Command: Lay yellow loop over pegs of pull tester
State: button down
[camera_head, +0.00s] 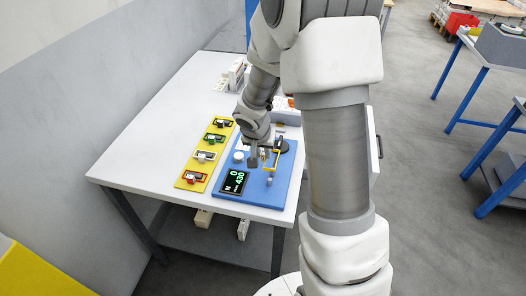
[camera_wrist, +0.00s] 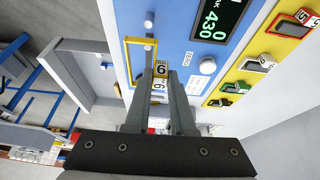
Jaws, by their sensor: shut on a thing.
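The yellow loop (camera_wrist: 127,62) is a thin rectangular frame with a dark tag (camera_wrist: 160,69) marked with a digit. My gripper (camera_wrist: 160,78) is shut on the tag end of the loop. The loop lies over the blue pull tester (camera_wrist: 181,22) in the wrist view; I cannot tell its height above the board. A grey peg (camera_wrist: 148,21) stands just beyond the loop's far edge. Another small grey post appears inside that edge. In the head view, my gripper (camera_head: 257,160) and the loop (camera_head: 277,160) are over the tester's right part, and a peg (camera_head: 270,181) stands nearer the front.
The tester's dark display (camera_head: 234,181) reads 0 and 430. A white knob (camera_head: 239,156) is on the board. A yellow rack (camera_head: 191,176) with several coloured loops stands to the left. The white table (camera_head: 150,150) is clear further left. Grey items lie behind the tester.

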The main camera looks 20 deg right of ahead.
jog(key=shift+f, duration=0.1)
jog(key=b, duration=0.7)
send_over(264, 176)
jog(key=s, duration=0.1)
jog(key=f, duration=0.3)
jog(key=a+f, duration=0.1)
jog(key=f, duration=0.1)
jog(key=shift+s+f, duration=0.1)
jog(key=shift+s, duration=0.05)
jog(key=shift+f+b, duration=1.85)
jog(key=shift+b, duration=0.35)
jog(key=c, duration=0.7)
grip_release()
jog(key=p+v, duration=0.2)
jog(key=v, duration=0.6)
jog(key=w+d+p+v, duration=0.1)
jog(key=p+v, duration=0.2)
jog(key=v, duration=0.5)
jog(key=w+r+p+v, duration=0.1)
jog(key=p+v, duration=0.1)
jog(key=v, duration=0.6)
jog(key=shift+d+p, duration=0.3)
jog(key=shift+d, duration=0.05)
